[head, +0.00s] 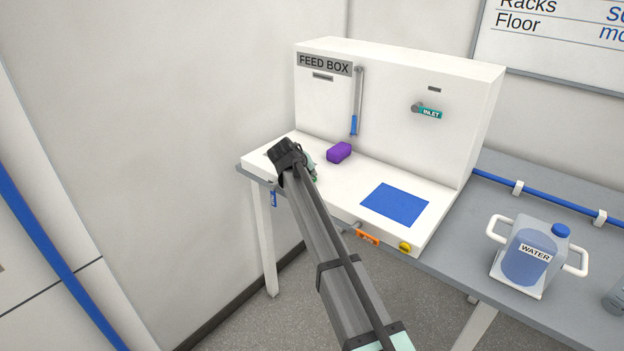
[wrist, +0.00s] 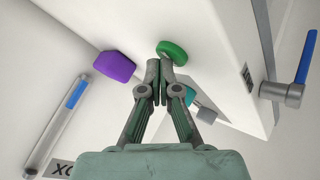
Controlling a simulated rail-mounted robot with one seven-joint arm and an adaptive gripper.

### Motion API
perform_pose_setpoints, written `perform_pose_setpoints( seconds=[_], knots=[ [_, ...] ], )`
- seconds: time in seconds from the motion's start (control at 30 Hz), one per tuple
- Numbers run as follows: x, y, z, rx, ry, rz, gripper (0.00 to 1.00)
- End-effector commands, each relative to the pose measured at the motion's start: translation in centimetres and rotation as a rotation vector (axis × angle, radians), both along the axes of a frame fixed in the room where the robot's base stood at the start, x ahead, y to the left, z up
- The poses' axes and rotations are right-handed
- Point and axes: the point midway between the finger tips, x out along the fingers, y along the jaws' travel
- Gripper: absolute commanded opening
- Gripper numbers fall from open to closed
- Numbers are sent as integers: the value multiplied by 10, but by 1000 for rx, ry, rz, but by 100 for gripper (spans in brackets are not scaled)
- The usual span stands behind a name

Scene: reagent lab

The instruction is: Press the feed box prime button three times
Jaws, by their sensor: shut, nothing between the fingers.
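The feed box (head: 400,100) is a white cabinet with a low front ledge, standing on a grey bench. In the wrist view, a round green button (wrist: 174,50) sits on the white ledge just beyond my fingertips. No lettering on it is readable. My gripper (wrist: 163,68) is shut and empty, with its tips pointing at the button's lower edge; I cannot tell whether they touch it. In the head view, my gripper (head: 313,172) is over the left part of the ledge, mostly behind my wrist, and the green button is hidden there.
A purple block (head: 339,152) lies on the ledge beside my gripper. A blue mat (head: 395,204), an orange handle (head: 367,237) and a yellow knob (head: 405,247) are to the right. A blue-handled valve (wrist: 303,62) shows in the wrist view. A water jug (head: 530,258) stands on the bench.

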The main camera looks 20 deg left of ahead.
Motion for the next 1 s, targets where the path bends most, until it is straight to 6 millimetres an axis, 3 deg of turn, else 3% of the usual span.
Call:
perform_pose_setpoints(
  seconds=[0.57, 1.0],
  knots=[
    [0, 0, -3, 0, 1, -1, 0],
    [0, 0, 13, 0, 1, -1, 0]
  ],
)
